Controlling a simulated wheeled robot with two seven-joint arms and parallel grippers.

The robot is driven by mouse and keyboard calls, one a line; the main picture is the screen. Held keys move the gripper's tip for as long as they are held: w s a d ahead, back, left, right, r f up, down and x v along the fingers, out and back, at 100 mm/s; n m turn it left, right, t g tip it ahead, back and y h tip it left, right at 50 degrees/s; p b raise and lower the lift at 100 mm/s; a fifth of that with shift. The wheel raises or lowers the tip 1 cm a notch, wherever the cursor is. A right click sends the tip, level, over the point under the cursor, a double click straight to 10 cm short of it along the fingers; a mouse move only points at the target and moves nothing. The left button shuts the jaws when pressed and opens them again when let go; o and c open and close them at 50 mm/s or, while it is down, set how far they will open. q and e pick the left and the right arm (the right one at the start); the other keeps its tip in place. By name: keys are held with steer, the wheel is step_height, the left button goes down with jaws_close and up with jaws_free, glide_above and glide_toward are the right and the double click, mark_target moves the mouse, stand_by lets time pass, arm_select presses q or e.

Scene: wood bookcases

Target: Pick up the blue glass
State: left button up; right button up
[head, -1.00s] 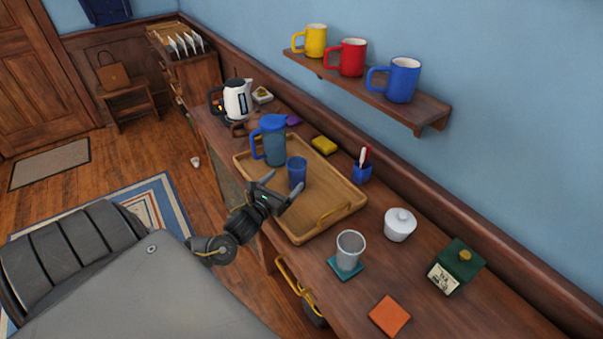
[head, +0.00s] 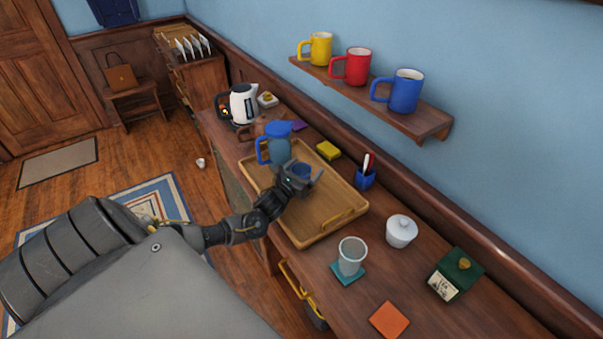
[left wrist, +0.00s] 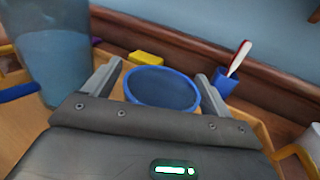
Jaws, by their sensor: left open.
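The blue glass (head: 301,171) stands on the wooden tray, mostly hidden behind my gripper in the head view. The lower part of the glass is hidden by the gripper body. My right gripper is not in view.
A blue-lidded pitcher (head: 279,150) stands close beside the glass on the tray (head: 318,233). A yellow sponge (head: 328,150) and a blue pen cup (head: 365,179) are behind the tray.

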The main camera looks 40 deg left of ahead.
arm_select(q)
steer(key=shift+c, duration=0.5)
steer(key=c, duration=1.4)
steer(key=shift+r, duration=0.1)
steer(key=shift+r, duration=0.5)
steer(key=s+r, duration=0.1)
steer(key=r, duration=0.1)
steer(key=s+r, duration=0.2)
steer(key=r, duration=0.1)
steer(key=s+r+b, duration=0.1)
steer(key=s+r, duration=0.1)
steer(key=shift+a+r, duration=0.1)
steer(key=shift+r, duration=0.05)
steer(key=s+r, duration=0.1)
steer(key=s, duration=0.2)
steer(key=s+r+b, duration=0.1)
steer(key=s+r, duration=0.1)
steer(key=s, duration=0.1)
steer(key=s+r+b, duration=0.1)
steer(key=s, duration=0.2)
steer(key=shift+a+r, duration=0.1)
steer(key=shift+r, duration=0.2)
